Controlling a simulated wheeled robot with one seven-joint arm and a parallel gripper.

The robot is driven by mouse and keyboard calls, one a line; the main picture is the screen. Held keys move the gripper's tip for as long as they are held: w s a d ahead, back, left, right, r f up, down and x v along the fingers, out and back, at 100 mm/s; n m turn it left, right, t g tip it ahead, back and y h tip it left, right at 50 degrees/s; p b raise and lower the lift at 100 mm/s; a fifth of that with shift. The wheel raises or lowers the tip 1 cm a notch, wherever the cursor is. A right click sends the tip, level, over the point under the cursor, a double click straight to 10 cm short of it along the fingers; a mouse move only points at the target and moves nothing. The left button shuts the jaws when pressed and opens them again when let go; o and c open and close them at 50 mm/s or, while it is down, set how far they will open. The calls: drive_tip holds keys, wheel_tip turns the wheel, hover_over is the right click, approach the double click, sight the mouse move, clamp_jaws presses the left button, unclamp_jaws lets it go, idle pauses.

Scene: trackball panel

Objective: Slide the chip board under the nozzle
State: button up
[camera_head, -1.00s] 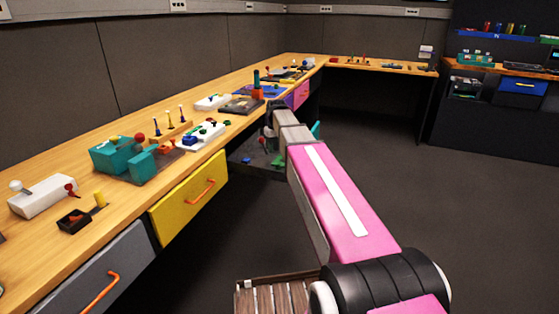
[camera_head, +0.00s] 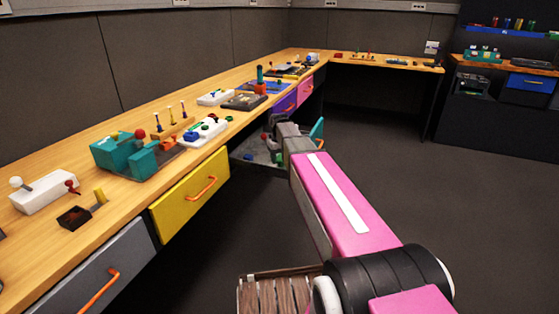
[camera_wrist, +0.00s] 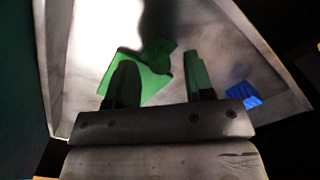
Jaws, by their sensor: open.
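In the wrist view, a flat green piece (camera_wrist: 152,72), possibly the chip board, lies in a pale, open-topped tray or drawer. A dark shape or shadow crosses its upper edge. My gripper (camera_wrist: 158,60) is open above it, with the left finger overlapping the green piece in the picture and the right finger to its right. Nothing is seen held. In the head view, my gripper end is by an open drawer below the worktop, and one teal finger (camera_head: 317,131) shows. I cannot make out which thing is the nozzle.
A blue ribbed piece (camera_wrist: 243,95) lies right of my gripper in the wrist view. The wooden worktop (camera_head: 75,165) carries a teal device (camera_head: 120,152), a white lever box (camera_head: 42,192) and other panels. A yellow drawer (camera_head: 188,195) is in its front. The floor at right is clear.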

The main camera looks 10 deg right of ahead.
drive_tip(key=shift+f, duration=0.35)
drive_tip(key=shift+c, duration=0.3)
clamp_jaws()
drive_tip(key=w+d, duration=0.2)
drive_tip(key=w, duration=0.1)
drive_tip(key=w+d, duration=0.1)
drive_tip(key=w, duration=0.2)
drive_tip(key=w+d, duration=0.2)
drive_tip(key=w, duration=0.2)
drive_tip(key=shift+d, duration=0.3)
drive_tip(key=shift+o, duration=0.3)
unclamp_jaws()
drive_tip(key=shift+d, duration=0.1)
drive_tip(key=shift+r, duration=0.1)
